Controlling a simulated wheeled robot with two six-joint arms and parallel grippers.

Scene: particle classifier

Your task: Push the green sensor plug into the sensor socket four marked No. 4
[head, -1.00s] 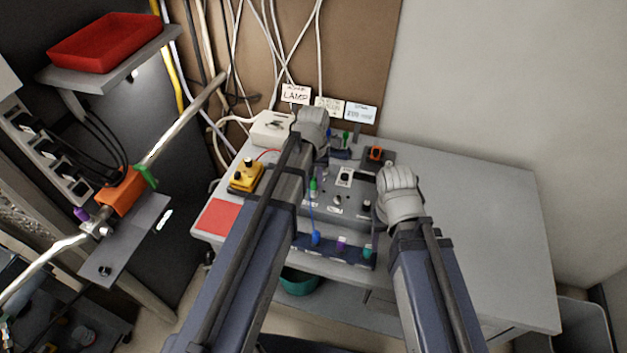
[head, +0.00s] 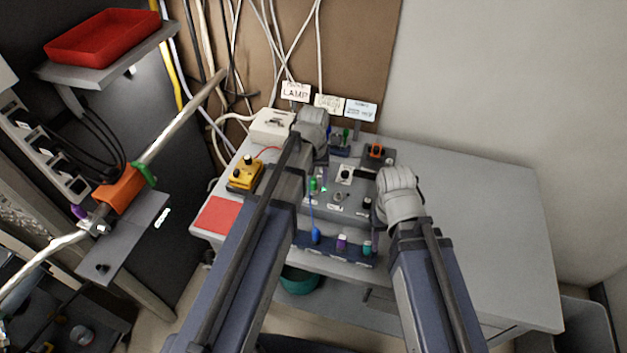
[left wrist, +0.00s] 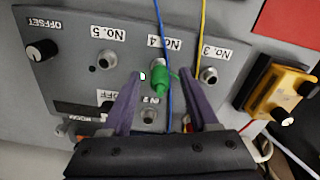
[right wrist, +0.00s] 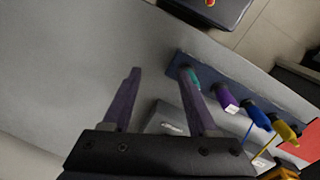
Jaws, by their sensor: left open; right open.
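The green sensor plug (left wrist: 159,82) stands at the socket under the No. 4 label (left wrist: 164,42) in the left wrist view. It appears seated, though the plug covers the socket itself. A small green light (left wrist: 143,76) glows beside it. My left gripper (left wrist: 162,74) is open, with one finger on each side of the plug and gaps between. In the head view the green plug (head: 313,184) shows on the grey panel (head: 352,209), beside my left arm. My right gripper (right wrist: 160,70) is open and empty above the bare table.
Sockets No. 5 (left wrist: 106,60) and No. 3 (left wrist: 208,74) flank the plug. A blue cable (left wrist: 162,60) crosses close by. A rack holds teal (head: 367,249), purple (head: 342,241) and blue (head: 316,236) plugs. A yellow box (head: 245,176) stands left. The table's right side is clear.

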